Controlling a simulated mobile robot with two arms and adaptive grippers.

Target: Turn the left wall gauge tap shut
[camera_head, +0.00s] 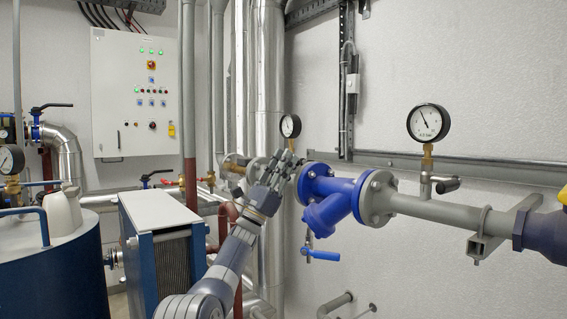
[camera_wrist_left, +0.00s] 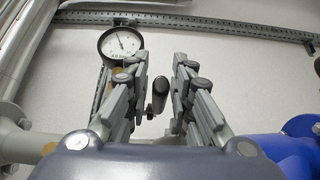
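The left wall gauge (camera_head: 290,125) is a round white dial with a dark rim, above the pipe behind my left gripper (camera_head: 284,165). The same gauge (camera_wrist_left: 121,44) shows at the upper left in the left wrist view. Its tap handle (camera_wrist_left: 157,97), a dark rounded bar seen nearly end-on, appears in the gap between the fingers of my left gripper (camera_wrist_left: 158,75). The fingers are open on either side of it; whether one touches it I cannot tell. In the head view my gripper hides this tap. My right gripper is not in view.
A blue strainer (camera_head: 335,195) sits on the pipe right of my gripper, with a blue-handled valve (camera_head: 320,254) below. A second gauge (camera_head: 428,122) with a tap (camera_head: 445,185) is further right. A blue unit (camera_head: 160,240) stands at lower left.

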